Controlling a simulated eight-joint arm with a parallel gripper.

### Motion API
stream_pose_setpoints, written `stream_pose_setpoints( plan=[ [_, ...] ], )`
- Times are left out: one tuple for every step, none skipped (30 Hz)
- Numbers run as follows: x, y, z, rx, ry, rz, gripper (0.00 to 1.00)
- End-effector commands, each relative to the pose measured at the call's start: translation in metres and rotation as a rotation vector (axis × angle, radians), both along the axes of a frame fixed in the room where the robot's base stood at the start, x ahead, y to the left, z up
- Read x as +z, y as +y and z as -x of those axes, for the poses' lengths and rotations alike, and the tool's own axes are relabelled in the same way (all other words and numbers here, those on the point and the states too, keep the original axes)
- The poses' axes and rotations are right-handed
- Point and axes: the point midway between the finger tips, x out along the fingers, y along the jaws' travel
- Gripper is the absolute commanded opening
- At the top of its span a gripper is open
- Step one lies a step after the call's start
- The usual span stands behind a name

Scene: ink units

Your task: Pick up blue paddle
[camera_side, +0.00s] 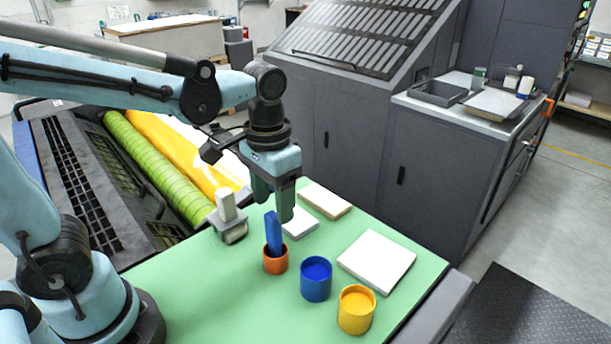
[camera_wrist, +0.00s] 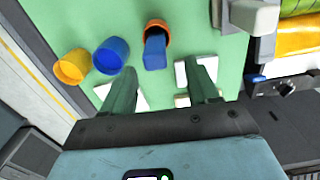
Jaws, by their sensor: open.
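The blue paddle (camera_side: 273,229) stands upright in an orange cup (camera_side: 275,264) on the green table top. In the wrist view the paddle (camera_wrist: 155,52) leans out of the orange cup (camera_wrist: 158,24) toward the space between my fingers. My gripper (camera_side: 273,208) is open and empty, with green fingers pointing down, close above and beside the paddle's upper end. In the wrist view my gripper (camera_wrist: 158,72) has its fingers wide apart, with the paddle's end just ahead of the gap. I cannot tell whether a finger touches it. The paddle's lower end is hidden in the cup.
A blue cup (camera_side: 316,281) and a yellow cup (camera_side: 356,312) stand nearby. A white slab (camera_side: 376,261), a smaller white block (camera_side: 300,224) and a beige block (camera_side: 325,200) lie behind. A grey holder with a white piece (camera_side: 228,218) stands left. The front-left green surface (camera_side: 210,290) is clear.

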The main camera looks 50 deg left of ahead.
Motion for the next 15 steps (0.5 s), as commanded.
stream_pose_setpoints(
  plan=[
    [-0.002, 0.000, 0.000, 0.000, 0.000, 0.000, 0.60],
    [-0.003, 0.000, 0.000, 0.000, 0.000, 0.000, 0.60],
    [-0.005, -0.001, 0.001, -0.001, 0.000, 0.000, 0.60],
    [-0.008, -0.001, 0.002, -0.001, 0.000, 0.000, 0.60],
    [-0.011, -0.002, 0.003, -0.001, 0.000, 0.000, 0.60],
    [-0.015, -0.002, 0.004, -0.002, 0.000, 0.000, 0.60],
    [-0.019, -0.003, 0.005, -0.002, 0.000, 0.000, 0.60],
    [-0.023, -0.004, 0.006, -0.002, 0.000, 0.000, 0.60],
    [-0.028, -0.005, 0.008, -0.002, 0.000, 0.000, 0.60],
    [-0.032, -0.005, 0.009, -0.002, 0.000, 0.000, 0.60],
    [-0.035, -0.005, 0.009, -0.001, 0.000, 0.000, 0.60],
    [-0.039, -0.005, 0.008, 0.000, -0.001, 0.000, 0.60],
    [-0.042, -0.005, 0.008, 0.000, -0.001, 0.000, 0.60],
    [-0.045, -0.005, 0.008, 0.000, -0.001, 0.000, 0.60],
    [-0.047, -0.005, 0.008, 0.000, -0.001, 0.000, 0.60]
  ],
)
